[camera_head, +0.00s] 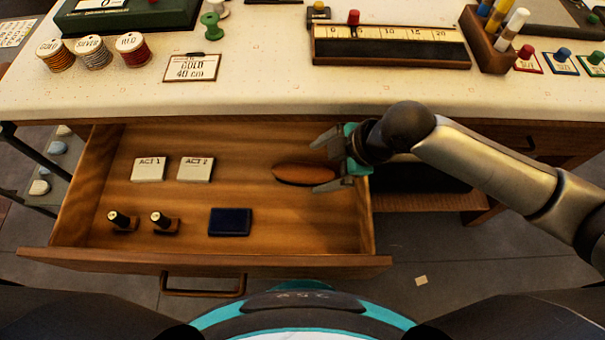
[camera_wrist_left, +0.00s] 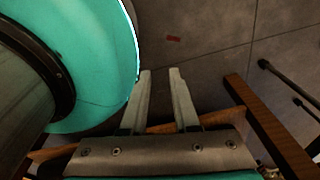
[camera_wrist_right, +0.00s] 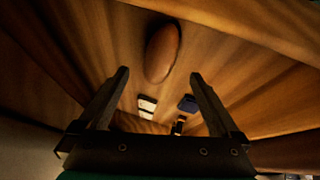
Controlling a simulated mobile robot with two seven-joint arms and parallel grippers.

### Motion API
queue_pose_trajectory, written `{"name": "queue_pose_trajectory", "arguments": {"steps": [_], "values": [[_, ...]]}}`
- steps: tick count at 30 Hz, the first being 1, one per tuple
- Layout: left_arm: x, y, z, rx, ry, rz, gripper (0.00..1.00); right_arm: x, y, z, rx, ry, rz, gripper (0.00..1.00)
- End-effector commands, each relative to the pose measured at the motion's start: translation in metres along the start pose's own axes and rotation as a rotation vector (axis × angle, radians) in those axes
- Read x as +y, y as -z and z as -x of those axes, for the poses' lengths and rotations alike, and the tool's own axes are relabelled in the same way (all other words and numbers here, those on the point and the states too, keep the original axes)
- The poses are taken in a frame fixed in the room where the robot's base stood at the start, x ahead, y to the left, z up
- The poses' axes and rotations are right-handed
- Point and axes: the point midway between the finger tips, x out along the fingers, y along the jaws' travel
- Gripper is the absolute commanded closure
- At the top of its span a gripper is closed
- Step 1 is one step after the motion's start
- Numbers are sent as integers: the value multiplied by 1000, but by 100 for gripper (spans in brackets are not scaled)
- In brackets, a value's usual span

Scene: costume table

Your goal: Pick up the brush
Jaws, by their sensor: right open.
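The brush (camera_head: 304,174) shows as a brown oval lying in the right part of the open drawer (camera_head: 120,262). My right gripper (camera_head: 325,163) is open at the brush's right end, with its fingers pointing left. In the right wrist view the brush (camera_wrist_right: 162,53) lies beyond the gap between the open fingertips (camera_wrist_right: 158,76), with nothing between the fingers. From these views I cannot tell how high the fingers are above the brush. My left gripper (camera_wrist_left: 160,72) shows only in its own wrist view, fingers apart and empty, over the floor beside my teal body.
In the drawer lie two white cards, ACT 1 (camera_head: 149,169) and ACT 2 (camera_head: 196,169), two dark stamps (camera_head: 122,220) and a dark blue pad (camera_head: 230,222). The tabletop (camera_head: 270,90) overhangs the drawer's back. Thread spools (camera_head: 132,50) and a ruled block (camera_head: 390,47) stand on it.

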Motion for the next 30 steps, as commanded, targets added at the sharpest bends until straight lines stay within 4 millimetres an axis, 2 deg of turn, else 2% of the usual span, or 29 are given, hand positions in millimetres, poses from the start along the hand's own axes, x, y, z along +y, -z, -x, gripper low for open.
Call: {"name": "queue_pose_trajectory", "arguments": {"steps": [5, 11, 14, 18, 22, 30], "values": [[-1, 0, -6, 6, 2, 2, 73, 0, 0, -14, 1, 0, 0, 2], [-3, -4, -16, 43, 4, 4, 73, -1, 0, -46, 1, 1, -1, 2], [-20, -4, -24, 11, 28, 5, 73, 0, 0, -55, 0, 0, -1, 2], [-40, 19, -26, 33, 54, 4, 73, 0, 1, -57, 0, -2, 0, 2], [-38, 30, -25, 51, 52, 6, 73, 0, 1, -56, -1, -1, 0, 2], [-24, 18, -24, 36, 33, 8, 73, 0, 1, -55, -1, 0, 0, 31]]}}
